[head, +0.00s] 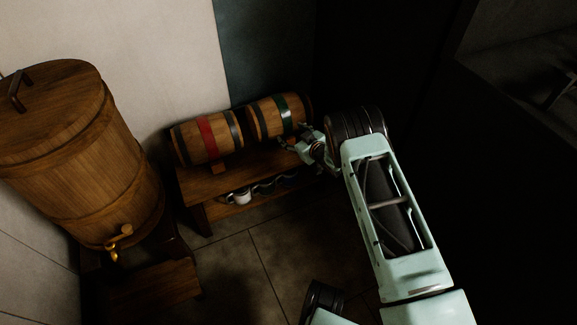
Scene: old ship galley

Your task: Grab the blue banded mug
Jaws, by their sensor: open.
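Several small mugs stand in a row on the low shelf under the barrel bench. The nearest, a pale mug (240,196), shows most clearly at the left end of the row. The others to its right are dim and partly hidden by the bench top. I cannot make out a blue band on any of them. My gripper (287,144) is open, in front of the green-banded barrel (267,117) and above the mug row to its right. I see nothing between its fingers.
A wooden bench (205,184) carries the green-banded barrel and a red-banded barrel (196,140). A large wooden cask (75,160) with a brass tap (118,236) stands at left on a stand. The tiled floor (250,250) before the bench is clear. The right side is very dark.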

